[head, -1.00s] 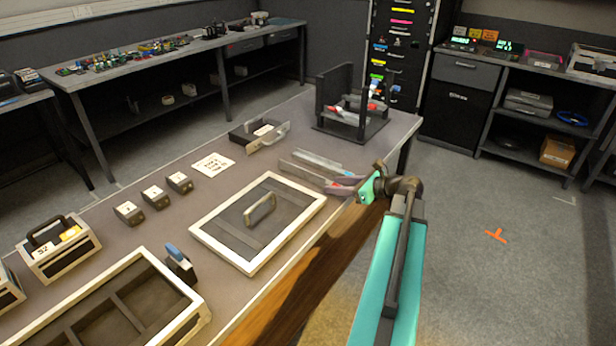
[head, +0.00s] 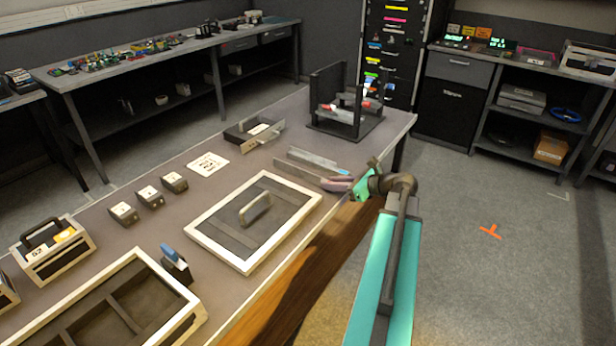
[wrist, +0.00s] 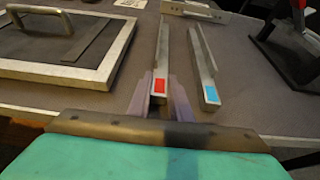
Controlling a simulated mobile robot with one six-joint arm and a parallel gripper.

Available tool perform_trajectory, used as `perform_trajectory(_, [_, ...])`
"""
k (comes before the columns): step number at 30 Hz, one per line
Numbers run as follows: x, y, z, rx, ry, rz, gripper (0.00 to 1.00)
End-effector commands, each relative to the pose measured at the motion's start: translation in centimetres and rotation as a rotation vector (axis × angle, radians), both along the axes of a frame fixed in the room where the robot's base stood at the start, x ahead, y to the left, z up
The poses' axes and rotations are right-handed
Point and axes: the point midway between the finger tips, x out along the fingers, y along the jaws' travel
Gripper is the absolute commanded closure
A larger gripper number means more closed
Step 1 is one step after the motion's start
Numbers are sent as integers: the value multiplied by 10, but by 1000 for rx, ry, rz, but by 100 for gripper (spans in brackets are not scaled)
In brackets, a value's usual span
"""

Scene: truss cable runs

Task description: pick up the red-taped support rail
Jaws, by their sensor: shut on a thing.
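The red-taped support rail (wrist: 162,62) is a long metal rail with a red patch on its near end, seen in the wrist view. My gripper (wrist: 160,92) has its two purple fingers on either side of that near end, shut on it. The rail looks to be at or just above the tabletop; I cannot tell which. A similar rail with blue tape (wrist: 204,65) lies just to its right, apart from the fingers. In the head view my gripper (head: 338,184) is at the table's right edge, and the red tape is hidden there.
A framed panel with a handle (head: 254,222) lies left of the rails. A metal bracket tray (head: 253,133) lies beyond them. A dark stand (head: 345,112) with red parts is at the table's far end. A divided tray (head: 110,310) fills the near left.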

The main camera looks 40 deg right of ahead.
Motion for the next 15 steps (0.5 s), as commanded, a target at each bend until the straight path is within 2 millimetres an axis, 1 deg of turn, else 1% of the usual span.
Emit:
perform_trajectory(8, [0,0,4,0,-1,-1,100])
perform_trajectory(11, [0,0,10,-1,-1,-1,100])
perform_trajectory(15, [0,0,22,-1,-2,-1,100])
